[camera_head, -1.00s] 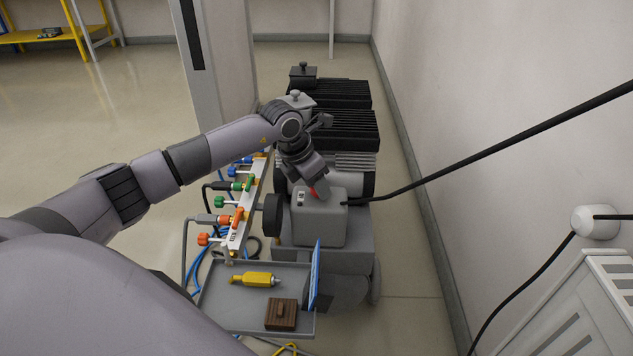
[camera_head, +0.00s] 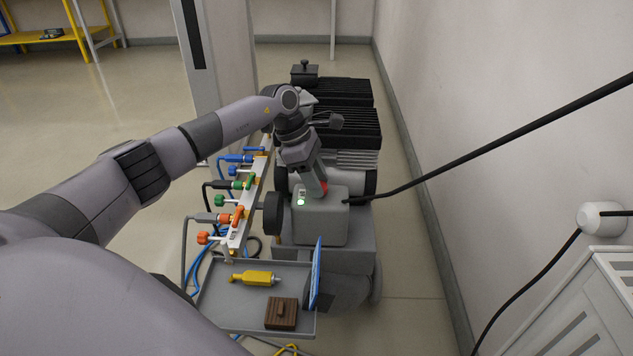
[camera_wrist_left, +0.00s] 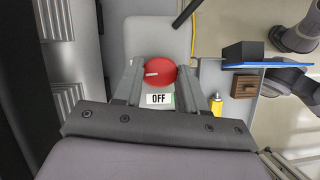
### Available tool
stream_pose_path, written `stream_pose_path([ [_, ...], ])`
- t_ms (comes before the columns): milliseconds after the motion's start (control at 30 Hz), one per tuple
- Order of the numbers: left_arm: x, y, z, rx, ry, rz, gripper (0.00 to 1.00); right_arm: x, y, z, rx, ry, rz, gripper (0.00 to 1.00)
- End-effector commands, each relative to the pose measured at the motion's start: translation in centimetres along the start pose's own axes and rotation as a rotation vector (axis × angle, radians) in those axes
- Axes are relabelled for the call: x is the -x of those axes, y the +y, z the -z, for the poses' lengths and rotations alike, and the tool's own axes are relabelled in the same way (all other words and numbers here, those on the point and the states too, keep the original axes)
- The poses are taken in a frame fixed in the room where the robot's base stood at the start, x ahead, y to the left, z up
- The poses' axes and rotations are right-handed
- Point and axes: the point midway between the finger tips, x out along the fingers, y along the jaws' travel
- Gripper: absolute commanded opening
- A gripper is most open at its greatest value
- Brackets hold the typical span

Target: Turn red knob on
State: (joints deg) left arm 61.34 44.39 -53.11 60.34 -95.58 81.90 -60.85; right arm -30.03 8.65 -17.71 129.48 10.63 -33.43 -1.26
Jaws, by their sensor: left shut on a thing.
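The red knob (camera_wrist_left: 158,73) sits on top of the grey box of the machine, with a white pointer line on it. An "OFF" label (camera_wrist_left: 158,99) shows just below it in the left wrist view. My left gripper (camera_head: 320,190) is shut on the red knob from above, with one finger on each side of it. In the head view the knob (camera_head: 324,187) is mostly hidden behind the gripper. My right gripper is not in view.
A manifold with coloured valves (camera_head: 238,214) stands on the left. A black cable (camera_head: 450,165) runs from the box to the right.

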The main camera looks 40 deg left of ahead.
Motion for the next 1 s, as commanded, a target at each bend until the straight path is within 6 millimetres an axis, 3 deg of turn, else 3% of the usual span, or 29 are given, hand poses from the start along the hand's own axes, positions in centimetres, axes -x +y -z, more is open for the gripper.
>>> stream_pose_path([
  [767, 0.00, 0.07, 0.12, -0.094, 0.005, 0.038, 0.10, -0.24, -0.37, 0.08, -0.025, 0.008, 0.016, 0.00],
  [800, 0.00, 0.07, 0.12, -0.094, 0.005, 0.038, 0.50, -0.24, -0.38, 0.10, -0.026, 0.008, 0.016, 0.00],
  [833, -0.01, 0.07, 0.12, -0.094, 0.005, 0.038, 0.60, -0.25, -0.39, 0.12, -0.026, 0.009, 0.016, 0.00],
  [867, -0.01, 0.07, 0.11, -0.093, 0.005, 0.038, 0.66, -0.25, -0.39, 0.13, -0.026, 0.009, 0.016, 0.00],
  [1000, -0.01, 0.07, 0.09, -0.093, 0.004, 0.038, 0.66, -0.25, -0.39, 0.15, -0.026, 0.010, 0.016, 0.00],
])
